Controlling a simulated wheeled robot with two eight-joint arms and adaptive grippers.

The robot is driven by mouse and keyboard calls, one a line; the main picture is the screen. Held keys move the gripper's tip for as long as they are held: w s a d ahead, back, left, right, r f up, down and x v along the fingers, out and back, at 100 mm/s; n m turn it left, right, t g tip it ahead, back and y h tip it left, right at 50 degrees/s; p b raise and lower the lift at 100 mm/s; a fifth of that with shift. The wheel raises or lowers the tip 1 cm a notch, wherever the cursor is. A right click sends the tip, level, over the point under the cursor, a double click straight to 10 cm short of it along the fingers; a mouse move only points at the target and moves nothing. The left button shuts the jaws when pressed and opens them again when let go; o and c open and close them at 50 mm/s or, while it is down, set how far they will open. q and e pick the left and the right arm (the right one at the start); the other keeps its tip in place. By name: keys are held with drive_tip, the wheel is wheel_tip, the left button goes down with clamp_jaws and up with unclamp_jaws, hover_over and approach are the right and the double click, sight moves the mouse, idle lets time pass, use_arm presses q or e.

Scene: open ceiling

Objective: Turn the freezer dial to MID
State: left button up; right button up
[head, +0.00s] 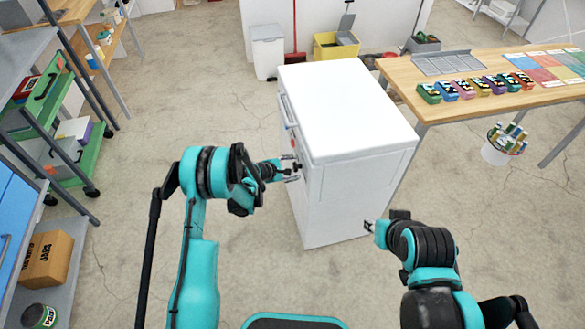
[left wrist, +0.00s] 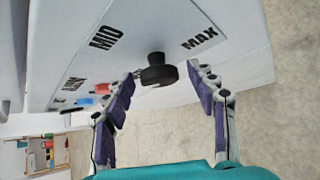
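The white freezer (head: 345,105) stands in the middle of the head view. Its black dial (left wrist: 157,70) shows in the left wrist view on the white front panel, with the printed labels MID (left wrist: 107,37), MAX (left wrist: 200,38) and a partly hidden one at left. I cannot tell clearly which label the dial points to. My left gripper (head: 293,170) is at the freezer's front face. Its fingers are open, one on each side of the dial, with gaps visible. My right gripper (head: 370,227) is near the freezer's lower right side; its finger opening is too small to judge.
A red button (left wrist: 101,88) and a blue one (left wrist: 85,100) sit beside the dial. A wooden table (head: 450,98) with several coloured boxes stands at right. A green cart (head: 75,150) and shelves stand at left. The concrete floor between the cart and freezer is clear.

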use_arm(q)
drive_tip(key=v, duration=1.2)
